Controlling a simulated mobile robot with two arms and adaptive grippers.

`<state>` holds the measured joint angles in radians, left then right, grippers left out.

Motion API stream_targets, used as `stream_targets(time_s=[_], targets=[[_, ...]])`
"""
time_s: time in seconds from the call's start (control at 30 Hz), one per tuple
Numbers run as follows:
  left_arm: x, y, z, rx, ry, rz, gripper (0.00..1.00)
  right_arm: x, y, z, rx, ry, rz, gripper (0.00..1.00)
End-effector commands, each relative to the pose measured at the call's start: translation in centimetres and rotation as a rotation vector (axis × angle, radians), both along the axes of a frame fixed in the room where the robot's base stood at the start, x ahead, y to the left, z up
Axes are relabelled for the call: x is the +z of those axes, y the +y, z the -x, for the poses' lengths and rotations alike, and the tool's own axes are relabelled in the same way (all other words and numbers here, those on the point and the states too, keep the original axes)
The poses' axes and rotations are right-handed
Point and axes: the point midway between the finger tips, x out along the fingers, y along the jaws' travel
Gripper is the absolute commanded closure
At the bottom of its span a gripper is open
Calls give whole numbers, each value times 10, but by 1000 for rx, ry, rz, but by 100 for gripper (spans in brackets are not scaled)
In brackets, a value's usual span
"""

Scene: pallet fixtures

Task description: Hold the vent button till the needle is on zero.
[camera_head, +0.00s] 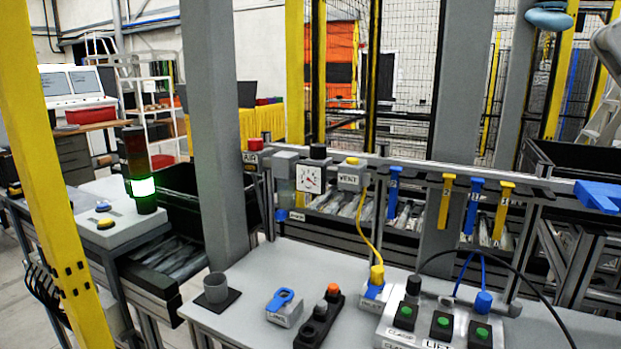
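The vent button (353,161) is a yellow cap on top of a small grey box labelled VENT (351,178), mounted on the rail behind the table. Nothing touches or covers the button. Left of it is a square white gauge (310,179) with a round dial under a black knob (318,152). Its needle is too small to read reliably, so I cannot tell whether it is on zero. Neither of my grippers shows in this view.
The grey table (250,262) holds a grey cup (216,288), a box with a blue lever (284,305), a black button box (320,315) and a panel of green buttons (440,325). A yellow hose (366,228) hangs below the VENT box. A grey post (218,130) stands left.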

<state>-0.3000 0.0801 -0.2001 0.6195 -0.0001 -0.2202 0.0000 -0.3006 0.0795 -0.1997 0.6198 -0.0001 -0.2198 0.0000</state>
Motion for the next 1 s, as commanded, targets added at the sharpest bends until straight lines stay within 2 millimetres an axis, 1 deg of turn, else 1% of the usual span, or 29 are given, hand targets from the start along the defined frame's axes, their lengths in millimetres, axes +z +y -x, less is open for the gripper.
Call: stream_targets(time_s=[0.03,0.2,0.27,0.3,1.0], targets=[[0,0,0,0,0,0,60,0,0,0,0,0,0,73],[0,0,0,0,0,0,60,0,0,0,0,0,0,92],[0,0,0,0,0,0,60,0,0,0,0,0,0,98],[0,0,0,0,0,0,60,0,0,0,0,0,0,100],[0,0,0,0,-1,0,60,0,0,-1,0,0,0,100]])
